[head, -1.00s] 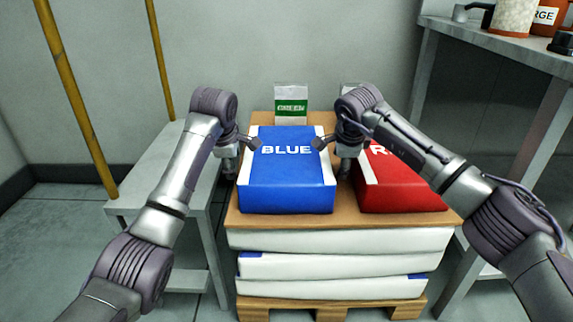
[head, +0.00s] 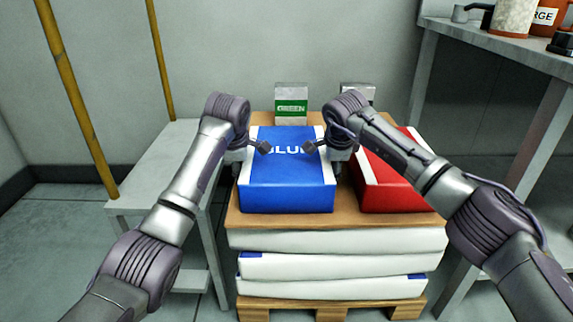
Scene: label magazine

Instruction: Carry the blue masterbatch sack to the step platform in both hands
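The blue sack (head: 287,185) lies flat on the stacked pallet, its white "BLUE" lettering partly covered by my fingers. My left gripper (head: 254,152) is at its left edge, with one dark fingertip over the sack's top. My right gripper (head: 322,152) is at its right edge, also with one fingertip over the top. The other fingers are hidden at the sack's sides, so I cannot tell whether either gripper is closed on it. The grey step platform (head: 165,163) stands left of the pallet, its visible top empty.
A red sack (head: 395,190) lies close right of the blue one, partly under my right arm. A green-labelled bag (head: 291,103) and a grey one (head: 358,94) stand behind. A bench (head: 500,45) with containers is at right.

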